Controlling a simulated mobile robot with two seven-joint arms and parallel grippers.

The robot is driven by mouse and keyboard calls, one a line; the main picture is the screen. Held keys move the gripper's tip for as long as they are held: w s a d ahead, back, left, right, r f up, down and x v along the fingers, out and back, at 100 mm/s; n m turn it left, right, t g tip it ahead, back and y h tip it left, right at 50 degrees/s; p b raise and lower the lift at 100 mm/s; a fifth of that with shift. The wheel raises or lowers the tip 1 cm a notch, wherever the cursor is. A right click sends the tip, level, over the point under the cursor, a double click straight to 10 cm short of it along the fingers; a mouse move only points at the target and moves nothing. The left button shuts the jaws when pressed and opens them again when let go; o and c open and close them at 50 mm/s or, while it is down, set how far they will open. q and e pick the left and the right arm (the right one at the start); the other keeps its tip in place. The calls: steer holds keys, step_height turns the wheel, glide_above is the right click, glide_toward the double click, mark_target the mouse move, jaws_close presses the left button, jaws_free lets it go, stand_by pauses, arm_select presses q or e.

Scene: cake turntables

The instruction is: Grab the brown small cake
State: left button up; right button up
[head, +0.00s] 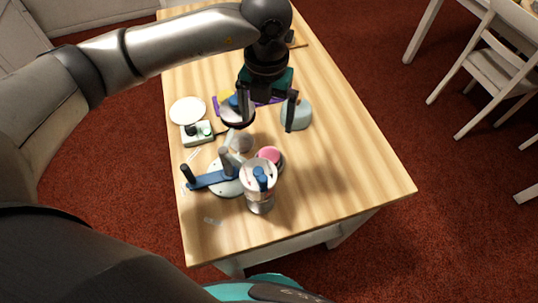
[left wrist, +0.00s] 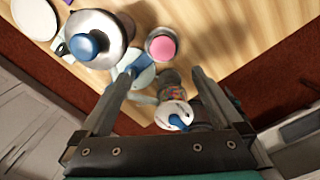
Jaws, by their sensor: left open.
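I cannot make out a brown small cake in either view. My right gripper is not in view.
The jar (head: 260,190) stands near a white turntable plate with a blue arm (head: 212,179). A metal pot (head: 237,112) and pale teal object (head: 300,115) stand partly behind my fingers. A white plate (head: 187,109) lies left. The table's right side (head: 350,165) is clear.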

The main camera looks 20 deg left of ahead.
mark_target(269, 155)
arm_select(q)
steer(key=f, duration=0.4)
steer(key=f+b, duration=0.1)
steer(key=f, duration=0.9)
steer(key=shift+d+f, duration=0.1)
steer(key=shift+d, duration=0.15)
steer(key=shift+c, duration=0.2)
steer(key=c, duration=1.4)
